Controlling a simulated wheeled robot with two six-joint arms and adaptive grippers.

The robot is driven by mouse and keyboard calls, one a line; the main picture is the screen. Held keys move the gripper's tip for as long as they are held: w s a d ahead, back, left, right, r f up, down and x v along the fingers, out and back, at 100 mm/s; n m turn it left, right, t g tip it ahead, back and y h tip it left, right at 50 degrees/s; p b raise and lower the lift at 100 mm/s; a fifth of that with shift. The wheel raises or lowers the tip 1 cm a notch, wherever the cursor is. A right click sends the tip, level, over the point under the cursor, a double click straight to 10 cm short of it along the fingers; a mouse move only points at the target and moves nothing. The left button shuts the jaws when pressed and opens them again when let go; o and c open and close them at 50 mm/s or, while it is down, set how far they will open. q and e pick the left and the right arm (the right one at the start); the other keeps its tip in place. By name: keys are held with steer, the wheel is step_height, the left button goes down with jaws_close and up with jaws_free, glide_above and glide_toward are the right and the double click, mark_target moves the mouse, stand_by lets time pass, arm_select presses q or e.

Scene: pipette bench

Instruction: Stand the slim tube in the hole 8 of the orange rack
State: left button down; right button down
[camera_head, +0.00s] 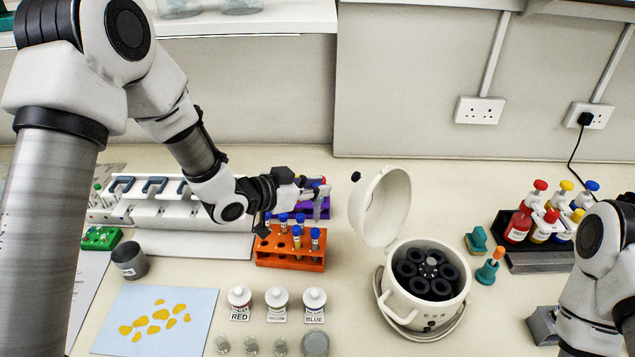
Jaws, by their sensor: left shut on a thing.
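My left gripper (308,187) is shut on the slim tube (317,206). The orange rack (290,263) stands on the bench below the gripper.
A purple rack (328,213) stands behind the orange rack, partly hidden by the gripper. A white centrifuge (398,299) with its lid up is to the right. Labelled bottles (277,300) stand in front. A white pipette stand (160,214) is at left.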

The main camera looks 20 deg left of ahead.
mark_target(314, 206)
arm_select(q)
steer(key=f+b, duration=0.1)
steer(key=f, duration=0.1)
steer(key=w+f+b, duration=0.1)
steer(key=shift+f, duration=0.4)
steer(key=shift+s+f+b, duration=0.25)
steer(key=shift+f+b, duration=0.65)
steer(key=shift+f, duration=0.05)
steer(key=shift+w+f+b, duration=0.2)
steer(key=shift+f+b, duration=0.4)
steer(key=shift+f, duration=0.4)
steer(key=shift+s+r, duration=0.1)
steer(key=shift+r, duration=0.05)
steer(key=shift+f+b, duration=0.55)
steer(key=shift+f, duration=0.25)
steer(key=c, duration=1)
jaws_free()
steer(key=shift+o, duration=0.2)
